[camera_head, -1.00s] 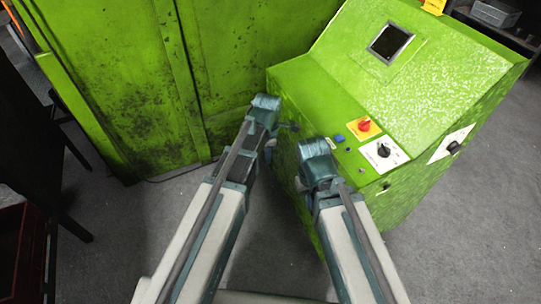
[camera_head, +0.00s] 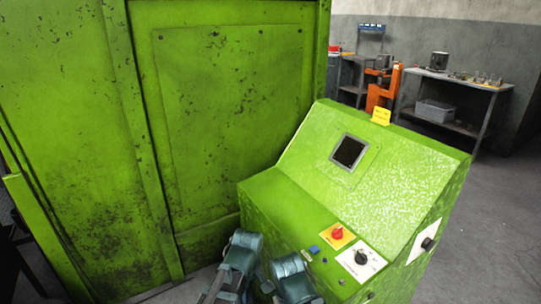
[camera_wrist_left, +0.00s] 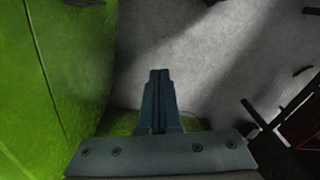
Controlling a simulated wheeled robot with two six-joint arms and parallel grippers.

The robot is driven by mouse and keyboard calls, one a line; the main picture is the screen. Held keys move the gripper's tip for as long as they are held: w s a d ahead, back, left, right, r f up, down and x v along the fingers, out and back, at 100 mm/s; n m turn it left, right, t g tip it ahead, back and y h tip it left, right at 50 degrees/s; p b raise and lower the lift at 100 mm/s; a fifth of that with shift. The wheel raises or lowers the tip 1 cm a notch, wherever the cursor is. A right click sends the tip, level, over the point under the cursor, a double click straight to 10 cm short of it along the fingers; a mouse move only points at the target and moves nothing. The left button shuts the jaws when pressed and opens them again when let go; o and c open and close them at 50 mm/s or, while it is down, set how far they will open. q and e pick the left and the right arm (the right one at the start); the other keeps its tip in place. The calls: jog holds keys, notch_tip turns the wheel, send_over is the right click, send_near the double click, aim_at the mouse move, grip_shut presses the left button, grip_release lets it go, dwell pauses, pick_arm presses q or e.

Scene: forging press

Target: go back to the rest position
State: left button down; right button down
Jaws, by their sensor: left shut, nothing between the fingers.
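My left gripper (camera_wrist_left: 159,76) shows in the left wrist view. Its two dark fingers are together with nothing between them, over the grey floor. In the head view only parts of my two arms show at the bottom, in front of the green control console (camera_head: 375,180).
The large green press housing (camera_head: 220,110) stands behind and left of the console. The console carries a red knob (camera_head: 338,232) and a black knob (camera_head: 361,257), close to my right arm. A workbench (camera_head: 455,83) stands at the back right. Grey floor (camera_head: 500,200) is open on the right.

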pick_arm(q)
jog(key=s+m, duration=0.9)
jog(key=m, duration=0.5)
notch_tip(320, 180, up, 16)
jog(key=p, duration=1.5)
jog(key=shift+w+d+f+y, duration=0.25)
jog(key=shift+w+d+y, duration=0.1)
jog(key=shift+d, duration=0.1)
